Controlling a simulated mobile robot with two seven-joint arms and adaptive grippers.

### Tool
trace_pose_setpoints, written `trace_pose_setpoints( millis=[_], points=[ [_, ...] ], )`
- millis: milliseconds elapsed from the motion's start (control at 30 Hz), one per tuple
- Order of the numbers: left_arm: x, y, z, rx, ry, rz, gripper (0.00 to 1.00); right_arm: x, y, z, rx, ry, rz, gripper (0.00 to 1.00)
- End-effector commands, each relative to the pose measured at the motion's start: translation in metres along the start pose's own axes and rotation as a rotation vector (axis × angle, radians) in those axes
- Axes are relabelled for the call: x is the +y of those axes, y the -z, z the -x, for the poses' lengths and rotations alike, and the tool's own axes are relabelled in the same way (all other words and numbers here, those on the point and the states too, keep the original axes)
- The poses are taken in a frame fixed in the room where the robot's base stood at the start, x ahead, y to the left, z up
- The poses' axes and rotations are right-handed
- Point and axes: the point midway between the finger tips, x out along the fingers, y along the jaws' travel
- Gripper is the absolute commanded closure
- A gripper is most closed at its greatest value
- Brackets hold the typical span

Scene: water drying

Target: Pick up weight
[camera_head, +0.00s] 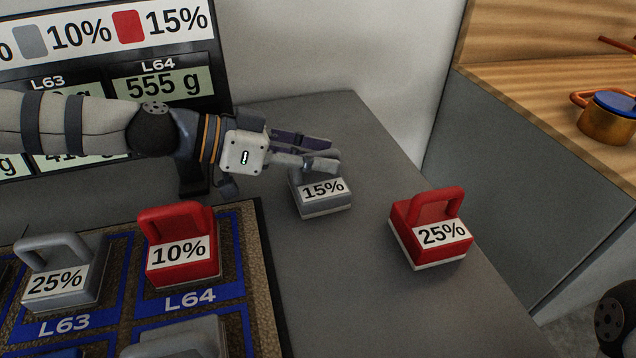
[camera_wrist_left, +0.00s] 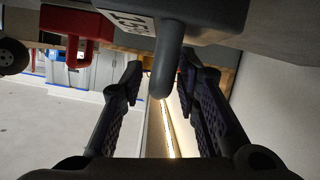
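A grey weight labelled 15% (camera_head: 322,198) stands on the grey counter (camera_head: 375,290). My left gripper (camera_head: 322,162) is directly over it and hides most of its handle. In the left wrist view the grey weight (camera_wrist_left: 215,12) is at the top, with its handle (camera_wrist_left: 168,60) reaching between the two fingers of the left gripper (camera_wrist_left: 160,88). The fingers are open, with a gap on each side of the handle. A red weight labelled 25% (camera_head: 432,232) stands to the right, and also shows in the wrist view (camera_wrist_left: 75,30). My right gripper is not in view.
At lower left a mat (camera_head: 262,240) with blue-framed spots holds a red 10% weight (camera_head: 180,250) on L64 and a grey 25% weight (camera_head: 62,275) on L63. A display panel (camera_head: 165,85) stands behind. A wooden worktop (camera_head: 540,60) bears a copper pot (camera_head: 605,122).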

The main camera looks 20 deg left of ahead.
Motion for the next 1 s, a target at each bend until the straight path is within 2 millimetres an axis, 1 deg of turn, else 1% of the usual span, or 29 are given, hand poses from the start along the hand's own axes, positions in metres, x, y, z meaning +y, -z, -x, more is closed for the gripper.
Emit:
trace_pose_setpoints(
  millis=[33, 67, 100, 567, 667, 767, 867, 900, 1000],
  points=[
    [0.000, 0.000, 0.000, 0.000, 0.000, 0.000, 0.89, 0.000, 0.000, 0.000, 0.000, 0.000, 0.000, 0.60],
    [0.000, 0.000, 0.000, 0.000, 0.000, 0.000, 0.95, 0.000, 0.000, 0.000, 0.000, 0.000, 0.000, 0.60],
    [0.000, 0.000, 0.000, 0.000, 0.000, 0.000, 1.00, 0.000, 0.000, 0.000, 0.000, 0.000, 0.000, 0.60],
    [0.001, 0.003, 0.002, 0.001, 0.000, -0.001, 1.00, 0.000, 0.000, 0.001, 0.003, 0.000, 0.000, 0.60],
    [0.003, 0.015, 0.006, 0.004, 0.000, -0.006, 1.00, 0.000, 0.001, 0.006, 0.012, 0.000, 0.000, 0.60],
    [0.008, 0.037, 0.015, 0.007, 0.001, -0.013, 1.00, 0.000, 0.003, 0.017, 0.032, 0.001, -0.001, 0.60],
    [0.035, 0.058, 0.030, 0.011, -0.001, -0.018, 1.00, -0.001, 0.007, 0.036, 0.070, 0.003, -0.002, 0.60],
    [0.047, 0.068, 0.036, 0.013, -0.001, -0.021, 1.00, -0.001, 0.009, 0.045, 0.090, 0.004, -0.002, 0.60],
    [0.076, 0.088, 0.052, 0.015, 0.002, -0.024, 1.00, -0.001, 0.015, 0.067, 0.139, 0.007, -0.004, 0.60]
  ],
)
